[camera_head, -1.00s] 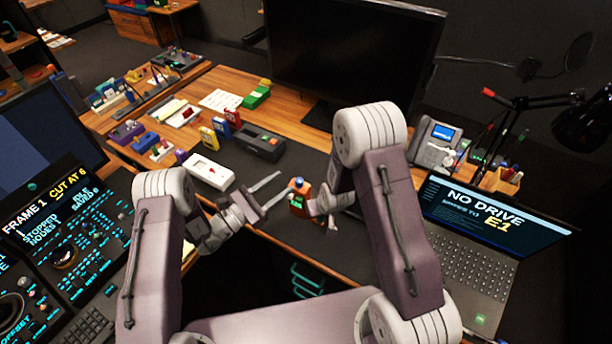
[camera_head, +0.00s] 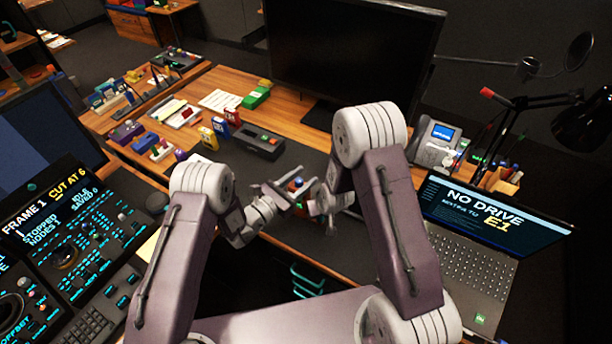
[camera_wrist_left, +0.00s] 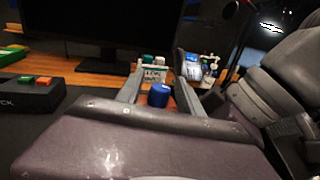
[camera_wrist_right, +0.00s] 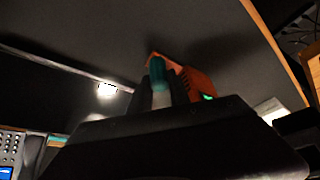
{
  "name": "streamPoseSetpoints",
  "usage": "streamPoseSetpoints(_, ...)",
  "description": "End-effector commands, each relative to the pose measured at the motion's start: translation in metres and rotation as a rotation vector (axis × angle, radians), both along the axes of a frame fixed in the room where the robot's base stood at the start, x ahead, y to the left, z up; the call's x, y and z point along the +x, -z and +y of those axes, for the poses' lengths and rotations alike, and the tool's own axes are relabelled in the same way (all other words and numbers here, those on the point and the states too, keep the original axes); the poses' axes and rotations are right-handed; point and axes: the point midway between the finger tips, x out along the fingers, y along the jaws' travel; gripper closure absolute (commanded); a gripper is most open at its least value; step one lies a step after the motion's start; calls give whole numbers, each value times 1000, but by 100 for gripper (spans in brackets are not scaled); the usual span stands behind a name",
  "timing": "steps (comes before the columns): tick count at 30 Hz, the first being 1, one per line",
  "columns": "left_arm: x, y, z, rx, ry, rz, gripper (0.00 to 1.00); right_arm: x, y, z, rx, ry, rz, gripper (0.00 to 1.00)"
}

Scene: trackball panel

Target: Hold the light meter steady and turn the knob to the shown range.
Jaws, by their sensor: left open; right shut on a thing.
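The light meter (camera_head: 297,184) is a small orange device above the dark desk mat, mostly hidden by my grippers in the head view. Its orange body (camera_wrist_right: 200,84) shows beyond the fingers in the right wrist view. My right gripper (camera_head: 320,204) is shut on the light meter from the right. My left gripper (camera_head: 301,194) is open at the light meter's left side. In the left wrist view a blue knob (camera_wrist_left: 158,96) shows between the open fingers, with a small white label (camera_wrist_left: 154,75) behind it. The knob's pointer and scale are too small to read.
A large monitor (camera_head: 352,50) stands behind. A laptop (camera_head: 470,250) reading "NO DRIVE" and "E1" is at right, with a desk phone (camera_head: 436,140) beyond it. A black box with buttons (camera_head: 254,142) and colored blocks (camera_head: 221,126) lie at left. A control panel (camera_head: 75,245) is front left.

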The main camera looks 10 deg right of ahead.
Motion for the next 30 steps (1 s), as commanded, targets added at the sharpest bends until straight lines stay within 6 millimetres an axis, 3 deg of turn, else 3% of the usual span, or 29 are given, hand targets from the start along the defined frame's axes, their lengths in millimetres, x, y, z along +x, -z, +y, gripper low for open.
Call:
streamPoseSetpoints(4,7,0,-11,-1,1,1,56,0,0,0,0,0,-1,100)
streamPoseSetpoints(12,8,0,-12,-1,-1,1,56,0,0,0,0,0,-1,100)
streamPoseSetpoints(17,8,0,-12,-1,-1,1,100,0,0,0,0,0,0,100)
streamPoseSetpoints(30,7,-1,-13,-4,78,0,100,0,0,0,0,0,-1,100)
